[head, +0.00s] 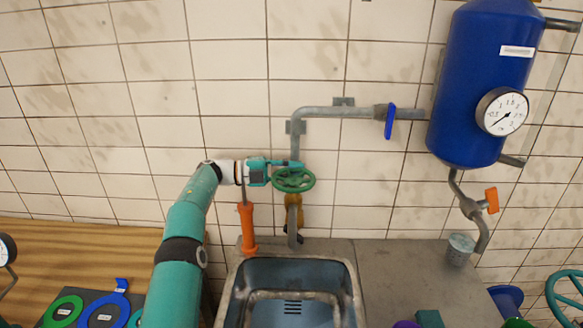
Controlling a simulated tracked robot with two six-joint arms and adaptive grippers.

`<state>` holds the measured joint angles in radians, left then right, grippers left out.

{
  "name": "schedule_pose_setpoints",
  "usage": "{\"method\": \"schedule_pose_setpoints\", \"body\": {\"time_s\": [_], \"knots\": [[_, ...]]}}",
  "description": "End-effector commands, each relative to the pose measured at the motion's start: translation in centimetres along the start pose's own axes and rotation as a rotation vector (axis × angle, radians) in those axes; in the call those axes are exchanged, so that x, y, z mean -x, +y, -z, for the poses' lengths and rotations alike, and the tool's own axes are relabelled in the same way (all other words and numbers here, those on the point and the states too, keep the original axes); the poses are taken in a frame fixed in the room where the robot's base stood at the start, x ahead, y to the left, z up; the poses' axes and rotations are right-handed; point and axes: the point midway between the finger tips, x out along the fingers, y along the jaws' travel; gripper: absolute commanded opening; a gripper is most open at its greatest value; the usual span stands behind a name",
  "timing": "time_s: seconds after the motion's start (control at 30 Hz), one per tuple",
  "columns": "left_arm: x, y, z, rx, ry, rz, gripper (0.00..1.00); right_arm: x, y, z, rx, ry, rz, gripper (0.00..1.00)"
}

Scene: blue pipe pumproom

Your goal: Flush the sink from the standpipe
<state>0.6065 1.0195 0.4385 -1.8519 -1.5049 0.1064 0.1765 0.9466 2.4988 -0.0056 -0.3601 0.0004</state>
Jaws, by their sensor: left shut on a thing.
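The sink (233,285) is a dark blue-grey basin set in the counter at bottom centre, with a grey bar across it and a slotted drain. The grey standpipe (296,150) comes down the tiled wall behind it. It carries a green handwheel (294,186) over a brass-coloured valve body (293,200), with a grey spout (292,222) below. My left gripper (291,164) reaches in from the left and is shut on the handwheel, at its upper side. The fingertips' exact hold is hard to see. No water shows at the spout. My right gripper is not in view.
An orange upright piece (247,228) stands beside the sink, under my left wrist. A blue lever (390,121) sits on the horizontal pipe to the blue tank (482,85) with its gauge (502,111). An orange lever (491,200) is below the tank, above a grey cup (460,250).

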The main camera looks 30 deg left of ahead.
Motion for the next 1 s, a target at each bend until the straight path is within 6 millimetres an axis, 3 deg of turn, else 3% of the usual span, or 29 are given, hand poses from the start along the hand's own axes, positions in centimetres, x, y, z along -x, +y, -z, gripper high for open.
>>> {"method": "schedule_pose_setpoints", "body": {"time_s": [0.17, 0.2, 0.33, 0.73, 1.0], "knots": [[0.0, 0.3, 0.0, 0.004, 0.002, -0.004, 0.00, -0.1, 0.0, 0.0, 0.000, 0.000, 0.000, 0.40], [0.0, 0.3, 0.0, 0.004, 0.003, -0.004, 0.21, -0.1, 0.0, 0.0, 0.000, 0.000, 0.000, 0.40], [0.0, 0.3, 0.0, 0.003, 0.003, -0.003, 0.41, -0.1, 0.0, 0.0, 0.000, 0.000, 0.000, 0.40], [0.6, 0.2, 0.0, 0.001, 0.001, -0.003, 0.41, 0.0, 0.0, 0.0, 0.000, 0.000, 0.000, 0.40], [4.7, 0.3, -0.1, 0.001, -0.002, -0.003, 0.41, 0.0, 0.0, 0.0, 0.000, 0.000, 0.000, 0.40]]}}
